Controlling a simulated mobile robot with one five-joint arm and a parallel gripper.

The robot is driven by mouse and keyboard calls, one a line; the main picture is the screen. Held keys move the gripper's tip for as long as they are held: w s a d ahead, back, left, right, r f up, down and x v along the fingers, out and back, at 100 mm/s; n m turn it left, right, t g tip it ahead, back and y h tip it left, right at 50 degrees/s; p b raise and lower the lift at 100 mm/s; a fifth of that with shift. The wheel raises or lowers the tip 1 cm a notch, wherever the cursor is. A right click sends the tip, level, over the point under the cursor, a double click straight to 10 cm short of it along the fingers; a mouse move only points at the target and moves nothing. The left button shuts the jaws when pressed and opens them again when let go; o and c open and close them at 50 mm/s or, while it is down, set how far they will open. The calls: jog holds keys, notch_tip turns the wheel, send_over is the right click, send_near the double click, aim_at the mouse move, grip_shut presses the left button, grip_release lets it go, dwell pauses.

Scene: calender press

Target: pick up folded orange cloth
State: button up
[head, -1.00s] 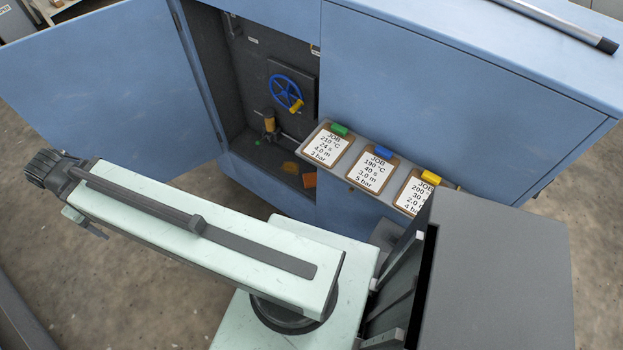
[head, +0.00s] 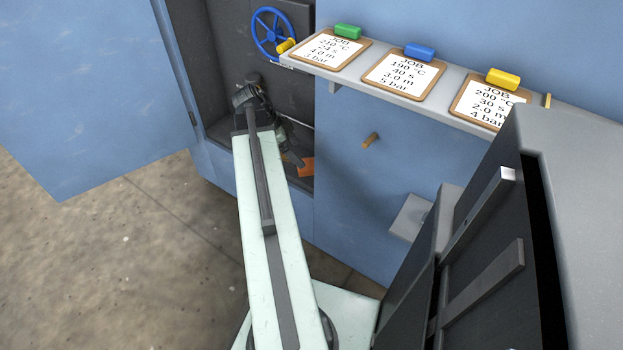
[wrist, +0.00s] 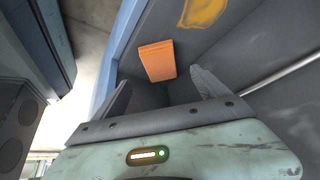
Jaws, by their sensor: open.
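The folded orange cloth (head: 306,167) lies on the dark floor of the open cabinet compartment, near its right front edge. In the wrist view the cloth (wrist: 157,61) is a flat orange block just ahead of the jaws and apart from them. My gripper (wrist: 162,92) is open and empty, with one dark finger on each side of the gap. In the head view my arm reaches into the compartment, and the gripper is mostly hidden behind the arm's end.
A blue handwheel (head: 272,34) with a yellow knob is on the compartment's back wall. A shelf (head: 400,92) with clipboards juts out at right. A metal rod (wrist: 282,74) runs close to the right finger. A yellow patch (wrist: 203,12) marks the compartment floor. The blue door (head: 80,90) stands open at left.

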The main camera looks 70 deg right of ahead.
aim_at(310, 164)
jog(key=shift+b+x, duration=3.35)
jog(key=shift+x, duration=0.65)
jog(key=shift+r, duration=0.25)
jog(key=c, duration=1.6)
notch_tip(310, 164, up, 10)
jog(key=p, duration=1)
